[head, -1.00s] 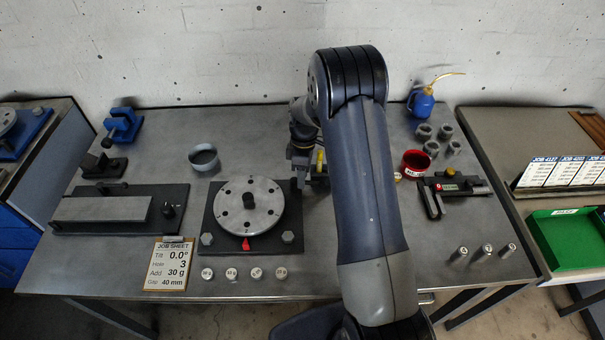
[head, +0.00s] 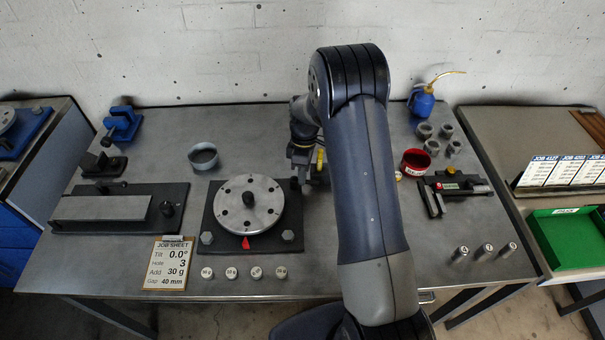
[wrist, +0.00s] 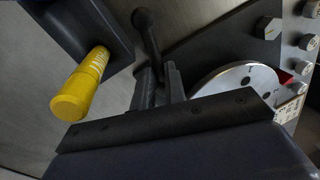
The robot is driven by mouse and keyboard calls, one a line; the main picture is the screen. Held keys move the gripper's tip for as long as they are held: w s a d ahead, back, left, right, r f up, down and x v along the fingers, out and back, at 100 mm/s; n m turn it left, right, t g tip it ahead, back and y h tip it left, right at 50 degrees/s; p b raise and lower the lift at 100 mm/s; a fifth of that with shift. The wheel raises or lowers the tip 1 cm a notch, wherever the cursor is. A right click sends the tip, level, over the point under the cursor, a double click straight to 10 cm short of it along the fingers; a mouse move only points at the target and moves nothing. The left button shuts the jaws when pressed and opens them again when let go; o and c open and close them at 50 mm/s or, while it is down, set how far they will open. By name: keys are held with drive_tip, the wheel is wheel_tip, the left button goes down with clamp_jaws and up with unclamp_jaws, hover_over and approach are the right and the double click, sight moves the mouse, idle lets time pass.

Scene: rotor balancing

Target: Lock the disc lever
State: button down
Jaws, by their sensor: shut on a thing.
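The pale disc (head: 262,210) with holes and a dark hub sits on a dark base plate (head: 214,244). The disc's edge also shows in the wrist view (wrist: 225,82). A dark lever with a ball knob (wrist: 143,20) stands beside the base plate in the wrist view. My gripper (wrist: 160,84) is at the lower part of this lever and shut on it. In the head view my gripper (head: 304,180) is just right of the base plate, partly hidden by my arm. The lever is mostly hidden there.
A yellow cylinder (wrist: 82,86) on a dark block is close to my gripper. A red pointer (head: 246,243) is at the disc's front. Several small weights (head: 231,273) stand in front of the plate. A grey cup (head: 204,156) stands behind left. Bare bench lies behind the disc.

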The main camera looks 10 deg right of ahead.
drive_tip(key=shift+s+m, duration=0.15)
drive_tip(key=shift+m, duration=0.45)
drive_tip(key=c, duration=1.5)
unclamp_jaws()
drive_tip(key=shift+o, duration=0.2)
wheel_tip(320, 180, up, 11)
drive_tip(key=w+d+b, duration=0.1)
drive_tip(key=w+b, duration=0.1)
drive_tip(key=shift+f, duration=0.2)
